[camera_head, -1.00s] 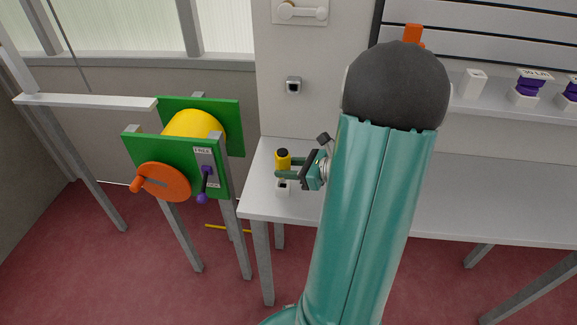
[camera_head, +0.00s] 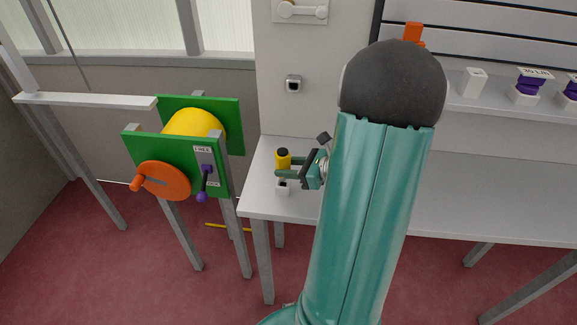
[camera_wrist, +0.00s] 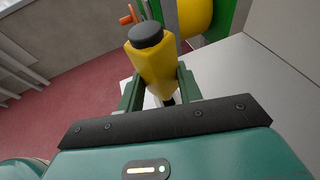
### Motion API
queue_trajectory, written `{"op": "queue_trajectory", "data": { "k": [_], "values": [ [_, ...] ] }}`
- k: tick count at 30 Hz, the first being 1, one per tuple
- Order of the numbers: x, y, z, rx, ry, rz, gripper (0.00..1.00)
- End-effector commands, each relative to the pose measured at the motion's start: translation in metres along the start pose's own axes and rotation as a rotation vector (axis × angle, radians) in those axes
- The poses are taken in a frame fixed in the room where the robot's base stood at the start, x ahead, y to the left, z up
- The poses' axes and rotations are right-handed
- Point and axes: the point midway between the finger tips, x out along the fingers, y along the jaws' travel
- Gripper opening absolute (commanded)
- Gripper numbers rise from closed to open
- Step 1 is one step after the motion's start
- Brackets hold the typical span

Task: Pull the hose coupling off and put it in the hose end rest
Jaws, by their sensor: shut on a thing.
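The hose coupling (camera_wrist: 156,70) is a yellow piece with a dark round cap, large in the wrist view between my two green fingers. It also shows in the head view (camera_head: 283,161), upright over a small white block (camera_head: 284,189) at the table's left end. My gripper (camera_head: 284,174) is shut on the coupling from the right; its fingers also show in the wrist view (camera_wrist: 158,88). I cannot tell whether the coupling's lower end touches the white block. A white block that may be the hose end rest is the only holder near it.
A hose reel with green side plates (camera_head: 217,178), a yellow drum (camera_head: 195,125) and an orange crank disc (camera_head: 163,181) stands left of the table (camera_head: 480,195). A yellow strip (camera_head: 228,227) lies on the red floor. A shelf (camera_head: 500,110) with several small items hangs at right.

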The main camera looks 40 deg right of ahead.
Motion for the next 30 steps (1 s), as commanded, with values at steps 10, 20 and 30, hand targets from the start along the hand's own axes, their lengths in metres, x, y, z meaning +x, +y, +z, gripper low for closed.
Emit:
{"op": "queue_trajectory", "data": {
  "k": [10, 20, 30],
  "values": [
    [0.003, 0.000, -0.009, 0.002, 0.000, 0.001, 0.00],
    [0.006, 0.000, -0.018, 0.002, 0.000, 0.001, 0.00],
    [0.009, 0.000, -0.026, 0.001, 0.000, 0.000, 0.00]
  ]
}}
